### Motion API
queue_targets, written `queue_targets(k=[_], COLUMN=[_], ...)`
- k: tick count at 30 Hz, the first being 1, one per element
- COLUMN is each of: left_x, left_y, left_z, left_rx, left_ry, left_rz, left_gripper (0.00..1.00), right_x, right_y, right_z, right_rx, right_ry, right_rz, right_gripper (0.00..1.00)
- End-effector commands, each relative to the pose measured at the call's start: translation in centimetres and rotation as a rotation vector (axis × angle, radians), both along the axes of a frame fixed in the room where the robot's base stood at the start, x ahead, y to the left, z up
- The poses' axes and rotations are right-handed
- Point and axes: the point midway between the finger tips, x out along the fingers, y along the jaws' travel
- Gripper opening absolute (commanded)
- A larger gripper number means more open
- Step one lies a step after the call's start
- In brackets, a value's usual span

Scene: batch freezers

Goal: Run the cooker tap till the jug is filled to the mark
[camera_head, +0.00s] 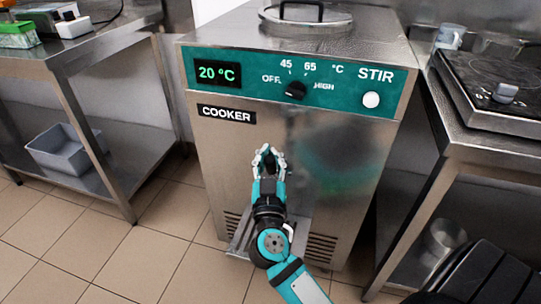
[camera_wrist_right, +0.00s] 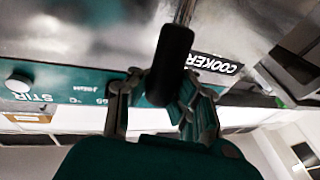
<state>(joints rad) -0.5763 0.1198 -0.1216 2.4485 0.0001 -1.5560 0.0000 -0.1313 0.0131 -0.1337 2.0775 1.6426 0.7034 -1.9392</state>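The steel cooker (camera_head: 335,150) stands in the middle of the head view, its display reading 20 °C. My right gripper (camera_head: 268,152) is in front of its face, below the COOKER label. In the right wrist view a black tap handle (camera_wrist_right: 172,62) on a thin metal stem lies between the fingers of my right gripper (camera_wrist_right: 163,85). Both fingertips close in against its sides. The spout is hidden behind my gripper and arm in the head view. A drip tray (camera_head: 239,243) sticks out below, partly covered by my arm. No jug or mark can be made out there. My left gripper is out of view.
The cooker's panel has a black knob (camera_head: 295,89) and a white STIR button (camera_head: 371,99). A hob (camera_head: 490,90) and a pale mug (camera_head: 449,37) are on the right bench. A grey bin (camera_head: 65,150) sits on the left bench's lower shelf. Tiled floor is clear at left.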

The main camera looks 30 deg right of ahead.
Motion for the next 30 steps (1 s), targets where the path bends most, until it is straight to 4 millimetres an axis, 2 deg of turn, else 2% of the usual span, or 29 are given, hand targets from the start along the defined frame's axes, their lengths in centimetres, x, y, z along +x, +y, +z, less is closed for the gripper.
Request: queue_targets(k=[4, 11, 22, 30], left_x=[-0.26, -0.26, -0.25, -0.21], left_y=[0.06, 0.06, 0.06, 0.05], left_z=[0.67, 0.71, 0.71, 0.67], left_rx=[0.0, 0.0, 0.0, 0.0], left_ry=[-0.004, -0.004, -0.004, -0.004], left_rz=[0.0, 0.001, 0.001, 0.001], left_gripper=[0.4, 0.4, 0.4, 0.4], right_x=[-0.39, -0.4, -0.3, -0.33], right_y=[-0.12, -0.13, 0.01, 0.18], right_z=[-0.31, -0.26, -0.17, -0.16], right_rx=[-0.015, -0.014, -0.015, -0.015], right_ry=[-0.011, -0.011, -0.012, -0.013], right_rz=[-0.011, -0.011, -0.005, -0.002], right_gripper=[0.0, 0.0, 0.47, 0.47])
